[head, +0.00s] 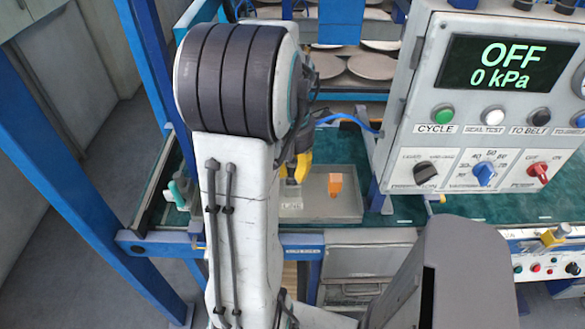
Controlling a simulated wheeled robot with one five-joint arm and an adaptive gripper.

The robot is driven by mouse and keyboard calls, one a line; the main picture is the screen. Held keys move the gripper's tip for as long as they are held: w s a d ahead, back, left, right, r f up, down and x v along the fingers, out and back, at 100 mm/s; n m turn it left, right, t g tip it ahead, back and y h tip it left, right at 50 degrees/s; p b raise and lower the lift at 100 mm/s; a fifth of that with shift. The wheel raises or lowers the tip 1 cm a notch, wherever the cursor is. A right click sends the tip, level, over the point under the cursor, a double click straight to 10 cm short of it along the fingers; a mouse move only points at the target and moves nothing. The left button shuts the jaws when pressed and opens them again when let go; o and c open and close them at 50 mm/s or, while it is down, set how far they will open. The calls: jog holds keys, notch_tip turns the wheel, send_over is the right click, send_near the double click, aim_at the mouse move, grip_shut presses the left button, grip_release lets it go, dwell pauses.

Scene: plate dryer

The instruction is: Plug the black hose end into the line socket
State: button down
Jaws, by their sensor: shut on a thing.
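My gripper (292,180) shows only in part, behind my arm, with yellow and dark parts above the grey tray (350,208). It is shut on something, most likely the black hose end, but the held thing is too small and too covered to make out. A label that seems to read LINE (291,206) lies at the tray's left, just below the gripper. The line socket cannot be picked out; my arm covers the area left of the label. I cannot tell whether the hose end touches the socket.
An orange block (335,184) stands on the tray. A blue hose (350,118) curves behind it. The control panel (480,110), reading OFF and 0 kPa, stands close on the right. Plates (372,66) lie on racks behind. A blue post (65,150) stands far left.

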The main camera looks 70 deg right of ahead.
jog(key=shift+f+b, duration=0.4)
jog(key=shift+f, duration=0.1)
dwell(0.4)
jog(key=c, duration=1.1)
grip_release()
notch_tip(320, 180, up, 12)
dwell(0.7)
